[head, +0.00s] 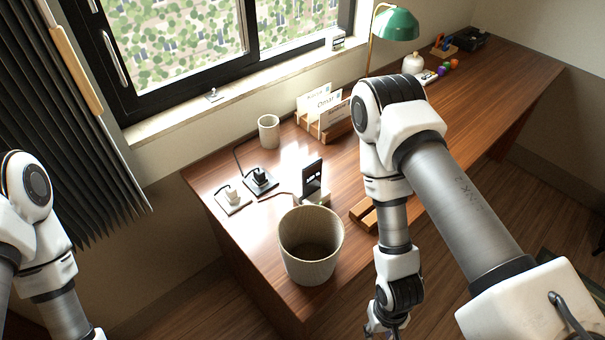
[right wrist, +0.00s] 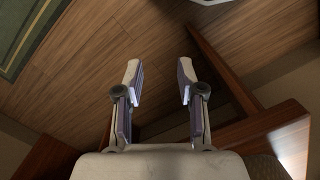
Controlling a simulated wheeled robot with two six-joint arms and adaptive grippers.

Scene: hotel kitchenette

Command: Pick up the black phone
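The black phone (head: 312,176) stands upright on a small light stand on the wooden desk, behind the round bin, with white marks on its screen. My right gripper (head: 385,331) hangs low at the bottom of the head view, to the right of and nearer than the phone, and apart from it. In the right wrist view the right gripper (right wrist: 159,78) is open, with nothing between its fingers. The phone does not show in that view. My left arm shows at the left edge of the head view, but its gripper is out of frame.
A beige bin (head: 311,262) stands in front of the phone. Chargers (head: 261,182) with cables lie to its left. A cup (head: 269,132), a card holder (head: 327,128) and a green lamp (head: 396,25) stand farther back. The desk (head: 480,90) is mostly clear at right.

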